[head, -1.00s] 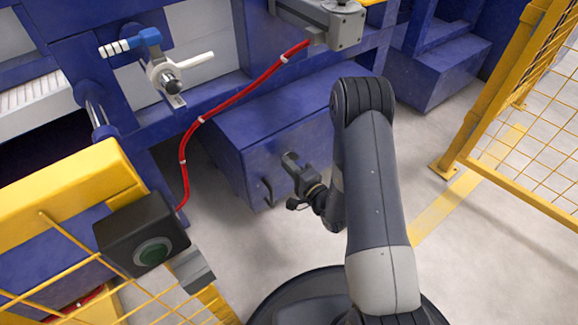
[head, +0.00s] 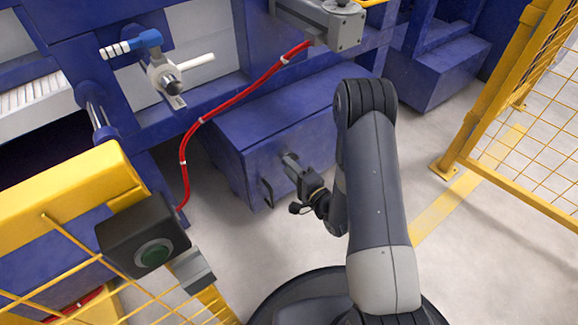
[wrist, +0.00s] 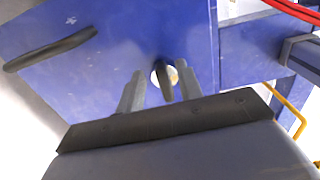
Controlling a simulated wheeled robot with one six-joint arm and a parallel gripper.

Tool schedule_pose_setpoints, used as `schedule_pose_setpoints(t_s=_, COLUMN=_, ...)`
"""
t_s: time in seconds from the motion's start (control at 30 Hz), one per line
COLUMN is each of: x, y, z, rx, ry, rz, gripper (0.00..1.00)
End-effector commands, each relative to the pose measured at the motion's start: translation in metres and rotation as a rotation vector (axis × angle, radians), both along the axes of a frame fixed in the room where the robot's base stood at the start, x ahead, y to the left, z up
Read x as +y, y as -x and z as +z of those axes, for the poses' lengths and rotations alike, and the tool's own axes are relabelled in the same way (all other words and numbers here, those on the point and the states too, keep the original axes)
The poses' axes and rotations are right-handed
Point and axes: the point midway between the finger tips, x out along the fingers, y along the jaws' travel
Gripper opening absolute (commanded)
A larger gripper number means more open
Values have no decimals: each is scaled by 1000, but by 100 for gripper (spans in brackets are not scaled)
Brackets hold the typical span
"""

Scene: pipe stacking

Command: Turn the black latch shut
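The black latch (wrist: 166,86) is a narrow dark bar in front of a pale round plate on the face of a blue box (wrist: 120,60). In the wrist view it stands roughly upright between the two fingers of my gripper (wrist: 160,82). The fingers are apart, with a gap showing on each side of the latch. In the head view my gripper (head: 289,160) is at the front face of the blue box (head: 300,115), and it hides the latch there. I cannot tell whether a finger touches the latch.
A black handle (wrist: 50,48) is on the same face, left of the latch; it also shows in the head view (head: 267,192). A red hose (head: 215,115) runs above. A black box with a green button (head: 150,250) is at the lower left, and yellow fencing (head: 520,120) at the right.

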Motion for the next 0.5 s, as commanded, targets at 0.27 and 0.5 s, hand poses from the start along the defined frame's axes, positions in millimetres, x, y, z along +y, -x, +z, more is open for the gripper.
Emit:
schedule_pose_setpoints(t_s=0.27, x=-33, y=46, z=1, rx=7, ry=-1, rz=-6, gripper=35)
schedule_pose_setpoints(t_s=0.5, x=-50, y=73, z=1, rx=4, ry=0, rz=-3, gripper=35)
